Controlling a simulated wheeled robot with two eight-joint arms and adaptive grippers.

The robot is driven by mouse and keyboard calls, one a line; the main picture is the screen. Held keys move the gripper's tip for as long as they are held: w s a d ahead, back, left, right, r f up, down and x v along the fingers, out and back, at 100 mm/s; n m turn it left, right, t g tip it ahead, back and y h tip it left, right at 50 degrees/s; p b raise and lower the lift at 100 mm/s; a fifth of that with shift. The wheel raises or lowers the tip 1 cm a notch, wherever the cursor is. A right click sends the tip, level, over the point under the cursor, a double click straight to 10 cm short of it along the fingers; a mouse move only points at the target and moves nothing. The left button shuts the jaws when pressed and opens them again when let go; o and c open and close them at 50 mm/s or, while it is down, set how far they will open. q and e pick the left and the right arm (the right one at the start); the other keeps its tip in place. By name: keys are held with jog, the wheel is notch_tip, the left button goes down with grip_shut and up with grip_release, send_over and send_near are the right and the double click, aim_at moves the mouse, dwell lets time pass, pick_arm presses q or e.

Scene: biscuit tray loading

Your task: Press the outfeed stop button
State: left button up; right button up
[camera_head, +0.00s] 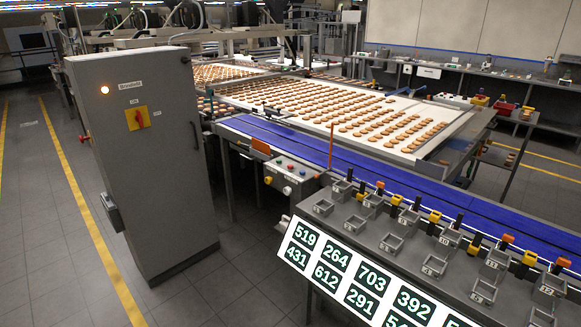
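A small grey control box (293,178) is mounted below the near side of the blue conveyor (390,185), left of the middle. Several small buttons are on it. The labels are too small to read, so I cannot tell which one is the outfeed stop button. Neither of my grippers is in view, and nothing touches the box.
A tall grey cabinet (150,190) with a red and yellow switch (137,119) stands left of the box. A bench with small grey bins and a lit number panel (345,280) stands at front right. Biscuits cover the white belt behind. Floor between cabinet and bench is clear.

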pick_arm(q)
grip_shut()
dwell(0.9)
